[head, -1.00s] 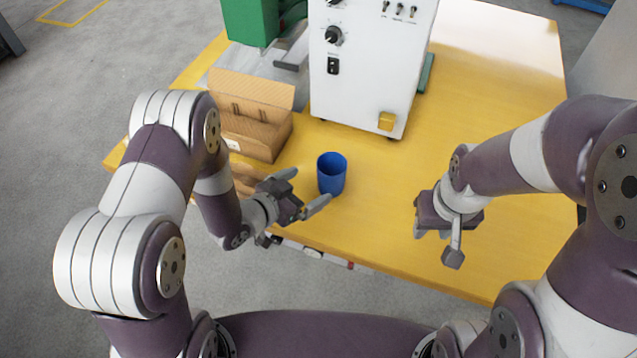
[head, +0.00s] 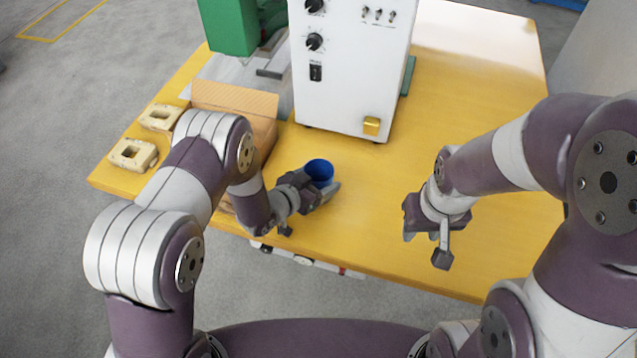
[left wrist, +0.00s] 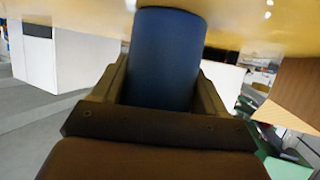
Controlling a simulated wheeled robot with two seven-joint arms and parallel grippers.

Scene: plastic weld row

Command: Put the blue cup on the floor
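The blue cup (head: 319,171) stands upright on the yellow table (head: 390,220), in front of the white machine. My left gripper (head: 318,184) is at the cup, low over the table, with a finger on either side of it. In the left wrist view the cup (left wrist: 167,60) fills the space between the two fingers (left wrist: 165,88). Whether the fingers press on it or leave a small gap is not clear. The cup's lower part is partly hidden by my gripper in the head view. My right gripper (head: 425,235) hangs over the table to the right, holding nothing visible; its finger opening is unclear.
The white machine (head: 350,70) stands behind the cup. A cardboard box (head: 235,98) is left of it, partly hidden by my left arm. Two beige parts (head: 133,154) lie at the table's left end. Grey floor (head: 310,290) shows before the table's front edge.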

